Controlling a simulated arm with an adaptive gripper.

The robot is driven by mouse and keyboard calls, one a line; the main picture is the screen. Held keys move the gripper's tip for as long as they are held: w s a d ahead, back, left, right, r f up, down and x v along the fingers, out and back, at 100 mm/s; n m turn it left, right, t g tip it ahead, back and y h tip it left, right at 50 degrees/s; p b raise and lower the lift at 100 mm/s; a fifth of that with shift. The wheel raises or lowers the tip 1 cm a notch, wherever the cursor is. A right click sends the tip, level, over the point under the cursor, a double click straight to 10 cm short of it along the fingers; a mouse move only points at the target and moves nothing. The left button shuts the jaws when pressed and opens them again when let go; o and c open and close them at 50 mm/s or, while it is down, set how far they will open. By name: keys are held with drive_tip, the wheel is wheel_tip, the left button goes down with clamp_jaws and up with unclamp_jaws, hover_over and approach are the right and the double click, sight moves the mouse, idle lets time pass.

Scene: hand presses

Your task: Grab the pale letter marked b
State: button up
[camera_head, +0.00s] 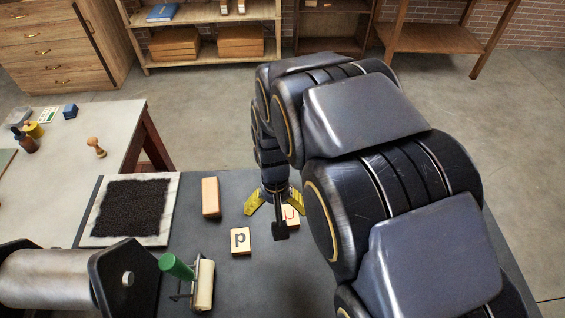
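A pale wooden block (240,248) lies on the grey worktop with a dark round-bowled letter on top. The letter is too small to tell surely as b, d or p. A second pale block (291,223) with a red letter like u or n lies to its right and farther back, partly covered by my gripper. My gripper (276,208) points down, with its yellow fingers spread wide and nothing seen between them. It is behind and to the right of the dark-letter block, with its right finger over or beside the red-letter block. Its height above the worktop is hard to tell.
An orange-tan bar (211,197) lies left of my gripper. A green-handled roller (204,285) is at the front, beside a press cylinder (45,279). A pale slab (166,235) bears a black textured patch. My arm covers the worktop's right side.

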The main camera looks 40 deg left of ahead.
drive_tip(key=n, duration=0.1)
hover_over(241, 240)
drive_tip(key=w, duration=0.1)
wheel_tip(241, 240, down, 5)
drive_tip(key=shift+f, duration=0.2)
drive_tip(key=shift+s+a+f+n, duration=0.1)
drive_tip(key=shift+f+n, duration=0.05)
drive_tip(key=shift+f, duration=0.5)
drive_tip(key=shift+s+a+f+n, duration=0.1)
drive_tip(key=shift+f+n, duration=0.05)
drive_tip(key=shift+f, duration=0.45)
drive_tip(key=f, duration=0.5)
drive_tip(key=shift+s+d+f, duration=0.15)
drive_tip(key=shift+s+f, duration=0.15)
drive_tip(key=shift+s, duration=0.05)
drive_tip(key=c, duration=1.2)
